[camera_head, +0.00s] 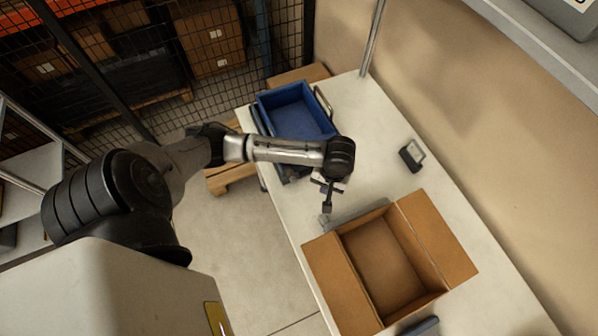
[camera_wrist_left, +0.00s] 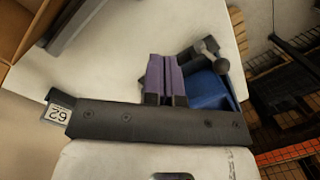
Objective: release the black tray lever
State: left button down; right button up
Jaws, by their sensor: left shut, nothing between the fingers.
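My left gripper (camera_head: 326,204) points down over the white table, between the blue crate and the cardboard box. In the left wrist view its fingers (camera_wrist_left: 167,66), purple and black, are together with nothing between them. A dark lever-like part with a round knob (camera_wrist_left: 208,45) shows just beyond the fingertips, in front of the blue crate; I cannot tell whether the fingers touch it. In the head view my arm covers most of the dark equipment (camera_head: 290,174) next to the crate, and the lever is not clear there. My right gripper is not in view.
A blue crate (camera_head: 265,103) stands at the far end of the table (camera_head: 374,110). An open cardboard box (camera_head: 433,243) stands at the near end, with a grey object (camera_head: 362,212) beside it. A small black item (camera_head: 411,155) lies near the wall. Bare table lies around it.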

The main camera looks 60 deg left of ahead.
pick_arm(q)
jog(key=w+a+r+n+g+b, duration=0.1)
jog(key=w+a+n, duration=0.1)
jog(key=a, duration=0.3)
jog(key=w+a+r+n+b, duration=0.1)
jog(key=w+a+n, duration=0.1)
jog(key=a+n, duration=0.3)
jog(key=shift+w+a+r+n+g+y+b, duration=0.2)
jog(key=shift+a+r+n+g+y+b, duration=0.15)
jog(key=shift+a, duration=0.3)
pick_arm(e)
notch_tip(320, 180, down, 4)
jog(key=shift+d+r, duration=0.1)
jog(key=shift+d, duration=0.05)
pick_arm(q)
jog(key=shift+f, duration=0.1)
jog(key=s+a+f+p, duration=0.1)
jog(key=s+f, duration=0.5)
jog(key=f, duration=0.4)
jog(key=shift+s+a, duration=0.3)
jog(key=shift+s, duration=0.05)
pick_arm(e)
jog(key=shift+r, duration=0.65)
pick_arm(q)
jog(key=shift+f, duration=0.1)
